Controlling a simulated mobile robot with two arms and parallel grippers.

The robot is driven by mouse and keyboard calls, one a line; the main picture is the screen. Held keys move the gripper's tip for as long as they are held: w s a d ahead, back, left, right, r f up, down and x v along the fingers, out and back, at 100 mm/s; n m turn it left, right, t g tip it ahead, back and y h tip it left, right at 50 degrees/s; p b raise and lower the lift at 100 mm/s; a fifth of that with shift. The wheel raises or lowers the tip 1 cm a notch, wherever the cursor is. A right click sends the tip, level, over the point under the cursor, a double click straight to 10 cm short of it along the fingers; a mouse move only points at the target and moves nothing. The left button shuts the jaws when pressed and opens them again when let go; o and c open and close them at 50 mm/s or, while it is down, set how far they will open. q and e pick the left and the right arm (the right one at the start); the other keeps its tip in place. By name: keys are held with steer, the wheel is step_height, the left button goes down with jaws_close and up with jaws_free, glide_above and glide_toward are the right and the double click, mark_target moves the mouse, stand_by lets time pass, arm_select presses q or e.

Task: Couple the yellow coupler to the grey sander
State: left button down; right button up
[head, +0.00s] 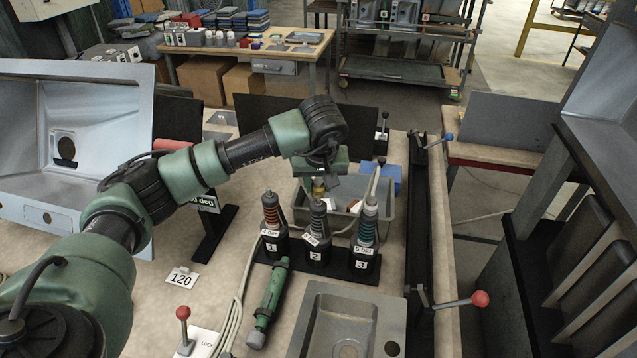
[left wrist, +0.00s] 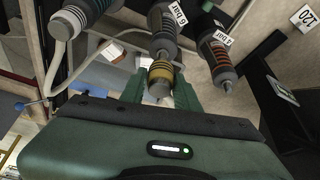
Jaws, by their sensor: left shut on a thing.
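The yellow coupler (head: 318,187) is a small yellow-banded fitting, with a grey end in the left wrist view (left wrist: 160,71). My left gripper (head: 321,176) is shut on it; its green fingers flank the coupler in the left wrist view (left wrist: 160,94). The coupler is at the top of the upright grey-ringed tool (head: 318,222) in place 2 of the black stand, which I take as the grey sander. The two look in line and touching, but I cannot tell if they are locked. A 6 bar label is beside this tool in the left wrist view (left wrist: 161,22). My right gripper is not in view.
A red-ringed tool (head: 272,212) in place 1 and a green-ringed tool (head: 367,225) in place 3 stand close on either side. A grey bin (head: 398,203) is behind. A green tool (head: 270,302) and a metal sink (head: 340,310) lie in front.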

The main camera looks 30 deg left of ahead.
mark_target(319, 190)
arm_select(q)
steer(key=shift+b, duration=0.45)
stand_by(1.3)
steer(key=shift+f+b, duration=1.35)
steer(key=shift+f, duration=0.25)
steer(key=c, duration=1)
jaws_free()
steer(key=shift+o, duration=0.2)
steer(key=shift+r, duration=0.15)
steer(key=b+v, duration=0.1)
steer(key=v, duration=0.6)
steer(key=shift+d+r+b, duration=0.1)
steer(key=shift+r+b, duration=0.2)
steer(key=shift+b, duration=0.1)
